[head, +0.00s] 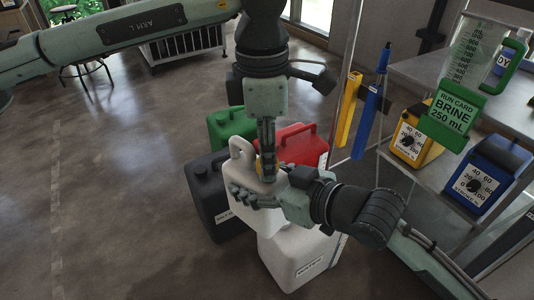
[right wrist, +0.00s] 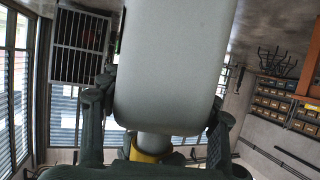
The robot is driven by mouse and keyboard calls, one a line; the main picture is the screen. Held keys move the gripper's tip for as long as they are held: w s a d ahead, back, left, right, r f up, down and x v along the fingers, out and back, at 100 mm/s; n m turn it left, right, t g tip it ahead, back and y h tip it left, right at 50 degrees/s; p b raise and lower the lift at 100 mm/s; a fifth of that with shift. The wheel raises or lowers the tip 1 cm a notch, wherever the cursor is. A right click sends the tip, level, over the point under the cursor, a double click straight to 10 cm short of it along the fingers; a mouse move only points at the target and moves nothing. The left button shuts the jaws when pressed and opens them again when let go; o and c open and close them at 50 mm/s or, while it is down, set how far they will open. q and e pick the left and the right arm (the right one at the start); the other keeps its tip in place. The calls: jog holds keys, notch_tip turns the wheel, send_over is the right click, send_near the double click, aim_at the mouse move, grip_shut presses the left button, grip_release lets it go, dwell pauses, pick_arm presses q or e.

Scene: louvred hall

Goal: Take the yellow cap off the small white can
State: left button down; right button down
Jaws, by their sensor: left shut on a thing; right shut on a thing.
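The small white can (head: 241,160) is in the middle of the head view, with its handle at the upper left. My right gripper (head: 256,197) is shut on its body. In the right wrist view the can (right wrist: 172,70) fills the middle, between the two fingers of my right gripper (right wrist: 158,115). The yellow cap (right wrist: 144,156) is at the can's white neck, partly hidden; I cannot tell whether it is seated. My left gripper (head: 267,175) points down at the can's top, shut on the cap, which it and the right hand mostly hide in the head view.
A larger white can (head: 300,258) is below the small one. Green (head: 228,125), red (head: 300,143) and dark (head: 208,190) cans stand close around. A shelf with a yellow box (head: 415,140), a blue box (head: 487,178) and a jug (head: 468,60) is at right.

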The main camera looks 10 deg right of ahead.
pick_arm(q)
jog(key=shift+r, duration=0.15)
pick_arm(e)
jog(key=shift+r, duration=0.2)
pick_arm(q)
jog(key=shift+r, duration=0.9)
jog(key=shift+r, duration=2.05)
pick_arm(e)
jog(key=shift+r, duration=0.15)
